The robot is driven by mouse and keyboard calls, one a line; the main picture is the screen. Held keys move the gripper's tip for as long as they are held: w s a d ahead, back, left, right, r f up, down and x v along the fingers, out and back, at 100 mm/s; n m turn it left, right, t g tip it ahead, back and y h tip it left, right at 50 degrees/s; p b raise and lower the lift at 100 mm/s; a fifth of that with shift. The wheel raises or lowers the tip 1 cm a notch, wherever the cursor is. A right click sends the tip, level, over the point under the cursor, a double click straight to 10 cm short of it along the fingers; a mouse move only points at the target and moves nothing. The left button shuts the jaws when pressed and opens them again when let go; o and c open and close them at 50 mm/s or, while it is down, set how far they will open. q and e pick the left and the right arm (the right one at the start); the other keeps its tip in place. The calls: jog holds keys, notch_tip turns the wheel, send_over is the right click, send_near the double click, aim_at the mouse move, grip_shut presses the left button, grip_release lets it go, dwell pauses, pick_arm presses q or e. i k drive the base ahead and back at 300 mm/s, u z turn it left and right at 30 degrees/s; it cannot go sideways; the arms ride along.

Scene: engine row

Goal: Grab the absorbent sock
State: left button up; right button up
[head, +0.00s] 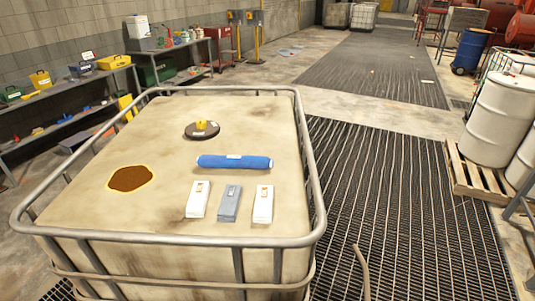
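The absorbent sock is most likely the blue roll (234,162) with a small white label. It lies flat, lengthwise left to right, on top of the beige caged tank (115,120), right of its middle. Neither of my grippers shows in the head view. Nothing is touching the blue roll except the tank top.
On the tank top are a dark round lid (202,133) with a yellow piece, a brown stain patch (130,179), two white packs (198,199) (263,204) and a grey pack (229,203). A metal rail (305,150) rims the tank. White drums (497,118) stand right; grating (400,210) is mostly clear.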

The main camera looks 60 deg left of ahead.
aim_at(206, 162)
jog(key=u, duration=1.1)
jog(key=i, duration=0.9)
jog(key=u, duration=1.45)
